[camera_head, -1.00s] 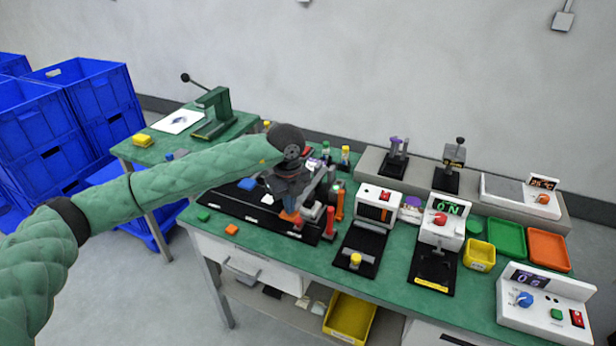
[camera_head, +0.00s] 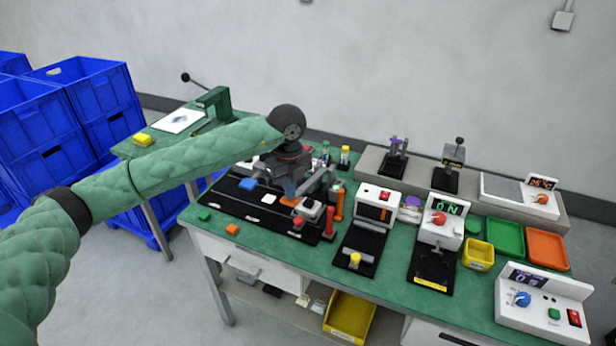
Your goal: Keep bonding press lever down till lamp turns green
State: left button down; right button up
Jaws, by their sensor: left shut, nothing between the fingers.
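My left arm reaches in from the left, and its gripper (camera_head: 290,189) points down over the black mat on the green bench. It is shut with nothing visible held. The fingertips are small and partly lost among the grey, red and orange parts of a device (camera_head: 312,208) beside them. I cannot tell whether they touch it. A red upright handle (camera_head: 329,222) stands at its right. Which part is the bonding press lever is unclear, as my gripper hides some of the device. I cannot make out a green lamp there. My right gripper is not in view.
White units with displays stand to the right (camera_head: 440,220), (camera_head: 545,300). A yellow bin (camera_head: 479,254) and green and orange trays (camera_head: 548,249) lie beyond. A green lever press (camera_head: 213,105) stands on the back-left table. Blue crates (camera_head: 95,100) are stacked at left.

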pick_arm(q)
notch_tip(320, 180, up, 15)
jog(key=w+p, duration=0.1)
jog(key=p, duration=0.2)
jog(key=shift+w+d, duration=0.15)
jog(key=shift+d, duration=0.1)
dwell(1.5)
